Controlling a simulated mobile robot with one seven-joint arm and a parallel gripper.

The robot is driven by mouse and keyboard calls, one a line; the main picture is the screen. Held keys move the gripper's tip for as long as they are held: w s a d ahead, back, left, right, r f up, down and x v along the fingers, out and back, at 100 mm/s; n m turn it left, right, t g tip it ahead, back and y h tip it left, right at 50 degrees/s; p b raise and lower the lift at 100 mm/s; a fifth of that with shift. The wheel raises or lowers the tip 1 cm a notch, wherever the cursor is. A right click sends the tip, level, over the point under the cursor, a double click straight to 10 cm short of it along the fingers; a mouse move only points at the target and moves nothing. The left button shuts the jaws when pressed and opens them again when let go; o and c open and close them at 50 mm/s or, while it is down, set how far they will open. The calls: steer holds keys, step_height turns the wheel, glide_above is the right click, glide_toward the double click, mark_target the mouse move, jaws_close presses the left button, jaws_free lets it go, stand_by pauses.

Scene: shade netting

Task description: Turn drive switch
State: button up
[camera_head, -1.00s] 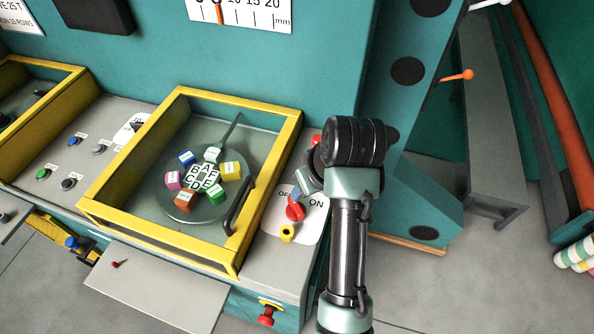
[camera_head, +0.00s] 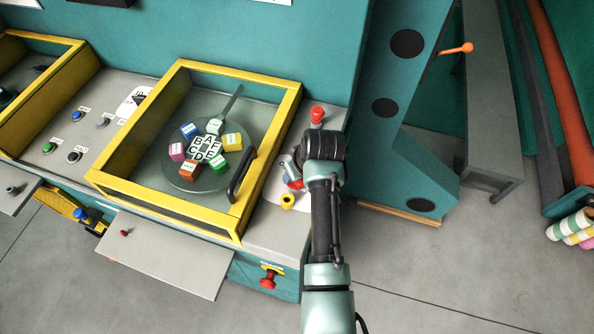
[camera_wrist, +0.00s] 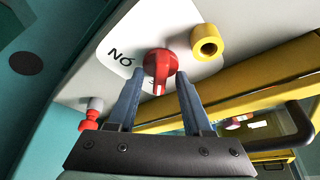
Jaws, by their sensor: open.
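The drive switch is a red rotary knob on a white plate (camera_wrist: 190,38) marked with ON lettering. In the wrist view the red knob (camera_wrist: 159,68) sits just beyond and between my fingertips. My gripper (camera_wrist: 158,75) is open, one blue-grey finger on each side of the knob; I cannot tell whether they touch it. In the head view the knob (camera_head: 294,183) shows only partly, and my wrist hides most of the plate and its lettering.
A yellow ring-shaped fitting (camera_head: 288,200) sits close beside the knob. A yellow-framed glass cover (camera_head: 240,212) with a dark handle (camera_head: 242,175) is to the left. A red knob (camera_head: 317,115) stands behind my wrist.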

jaws_close()
stand_by(0.3)
steer(key=shift+m, duration=0.3)
steer(key=m+p, duration=0.1)
steer(key=m+h+p, duration=0.1)
steer(key=m, duration=0.1)
steer(key=shift+a+r+m+t+h, duration=0.1)
steer(key=shift+a+m+t+h, duration=0.1)
steer(key=shift+m+t+h, duration=0.1)
steer(key=m+h, duration=0.1)
steer(key=m, duration=0.3)
steer(key=shift+a+m+h, duration=0.1)
steer(key=shift+m+h, duration=0.2)
steer(key=shift+h, duration=0.1)
steer(key=m+b, duration=0.1)
steer(key=m, duration=0.1)
steer(key=m+g+h+b, duration=0.1)
steer(key=m, duration=0.1)
steer(key=shift+w+a+f, duration=0.1)
steer(key=shift+w+f, duration=0.05)
steer(key=shift+f, duration=0.05)
steer(key=shift+r+m+g+h+b, duration=0.1)
steer(key=shift+m+g+h+b, duration=0.3)
steer(key=shift+m+b, duration=0.6)
steer(key=shift+m+g+h+b, duration=0.3)
steer(key=shift+m+h+b, duration=0.15)
steer(key=shift+m, duration=1.05)
